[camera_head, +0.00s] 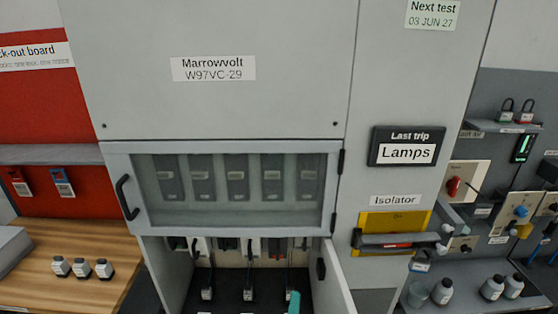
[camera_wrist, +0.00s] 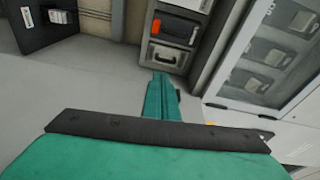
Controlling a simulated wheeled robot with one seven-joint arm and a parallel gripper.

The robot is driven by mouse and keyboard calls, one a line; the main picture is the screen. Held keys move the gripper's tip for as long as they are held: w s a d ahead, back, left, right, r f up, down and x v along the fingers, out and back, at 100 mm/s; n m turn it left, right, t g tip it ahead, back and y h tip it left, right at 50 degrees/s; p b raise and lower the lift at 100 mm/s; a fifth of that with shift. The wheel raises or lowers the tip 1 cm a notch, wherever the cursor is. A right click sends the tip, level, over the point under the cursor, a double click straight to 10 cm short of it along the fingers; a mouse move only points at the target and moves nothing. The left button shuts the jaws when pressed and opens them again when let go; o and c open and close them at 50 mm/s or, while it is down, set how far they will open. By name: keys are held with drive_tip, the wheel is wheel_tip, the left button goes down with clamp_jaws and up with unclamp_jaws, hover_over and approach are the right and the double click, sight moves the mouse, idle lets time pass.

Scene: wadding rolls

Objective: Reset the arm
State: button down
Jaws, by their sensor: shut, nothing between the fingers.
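My gripper (camera_wrist: 161,80) shows in the wrist view as teal fingers closed together, with nothing between them. Its dark crossbar and teal body fill the lower part of that view. In the head view a small teal piece (camera_head: 293,302) shows at the bottom edge, in front of the open lower compartment; it looks like part of my arm or gripper. The rest of my arm is out of the head view.
A grey cabinet (camera_head: 210,108) has a windowed panel (camera_head: 235,222) with a black handle, and a lower door (camera_head: 335,281) standing open. A yellow isolator (camera_head: 395,222) is at right. Bottles stand on a wooden bench (camera_head: 60,240) at left and a grey shelf at right.

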drive_tip(key=s+a+f+n+y, duration=0.25)
drive_tip(key=s+f+n, duration=0.4)
drive_tip(key=s, duration=0.35)
drive_tip(key=s+a+f+n+g, duration=0.1)
drive_tip(key=s+n, duration=0.5)
drive_tip(key=s, duration=0.6)
drive_tip(key=s+a+f+n+g, duration=0.1)
drive_tip(key=s+n, duration=0.5)
drive_tip(key=s, duration=0.7)
drive_tip(key=shift+s+f+y, duration=0.15)
drive_tip(key=shift+f+y, duration=0.3)
drive_tip(key=shift+f, duration=0.35)
drive_tip(key=shift+n, duration=0.25)
